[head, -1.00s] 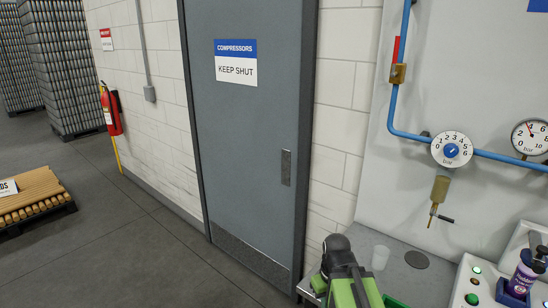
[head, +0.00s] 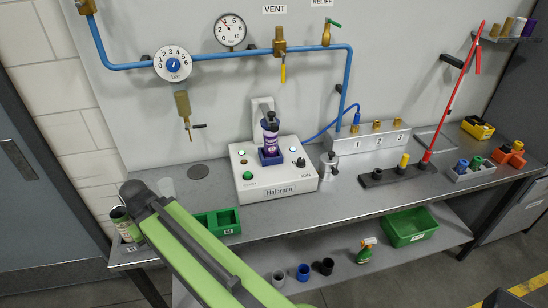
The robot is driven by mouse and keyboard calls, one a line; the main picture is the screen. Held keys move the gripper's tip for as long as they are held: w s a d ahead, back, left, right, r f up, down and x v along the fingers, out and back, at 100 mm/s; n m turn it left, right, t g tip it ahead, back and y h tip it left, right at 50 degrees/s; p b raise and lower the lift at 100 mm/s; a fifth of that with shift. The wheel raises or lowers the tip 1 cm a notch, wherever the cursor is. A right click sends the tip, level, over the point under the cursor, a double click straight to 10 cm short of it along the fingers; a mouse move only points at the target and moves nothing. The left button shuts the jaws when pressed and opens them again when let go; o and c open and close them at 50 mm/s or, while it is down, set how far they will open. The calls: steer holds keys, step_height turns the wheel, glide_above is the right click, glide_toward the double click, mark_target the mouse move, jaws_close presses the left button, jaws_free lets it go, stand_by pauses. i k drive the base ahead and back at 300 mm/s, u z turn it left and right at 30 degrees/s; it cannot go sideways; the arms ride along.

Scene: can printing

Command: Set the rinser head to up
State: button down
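No part in view is labelled as a rinser head, and I cannot tell for sure which one it is. A purple can or bottle with a dark top (head: 270,132) stands upright in a blue holder (head: 270,157) on this box. A small black lever or switch (head: 299,162) is on the box's right side, its setting too small to read. My green arm crosses the lower left foreground, its dark joint over the bench's left end. My gripper's fingers do not show.
Blue pipe with a dial (head: 173,64), gauge (head: 230,30) and valves runs along the wall.

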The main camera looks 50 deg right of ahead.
mark_target(269, 122)
steer(key=z, duration=1.3)
